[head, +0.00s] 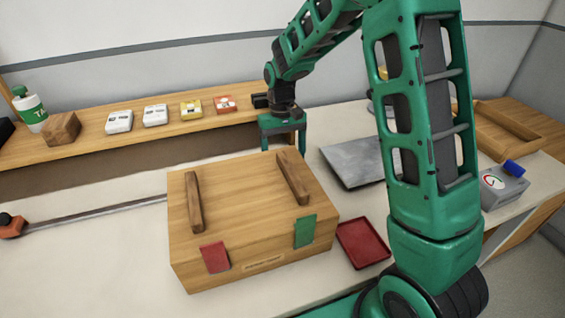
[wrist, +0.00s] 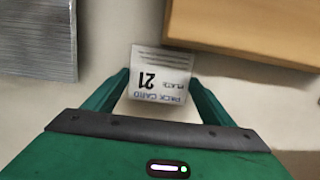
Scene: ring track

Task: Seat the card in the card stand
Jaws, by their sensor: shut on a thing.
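My gripper (head: 283,148) is pointing down just behind the large wooden box, in front of the back shelf. In the wrist view its two fingers (wrist: 158,88) are shut on the white card (wrist: 158,75), one at each side. The card reads "PACK CARD PLATE 21", upside down in that view. The card cannot be made out in the head view. I cannot pick out the card stand with certainty in either view.
The wooden box (head: 250,245) carries two raised bars, with red and green tabs in front. A grey plate (head: 355,160) and red tray (head: 363,243) lie to its right. Small boxes (head: 155,115) stand on the shelf. A rod (head: 90,212) lies left; bare table surrounds it.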

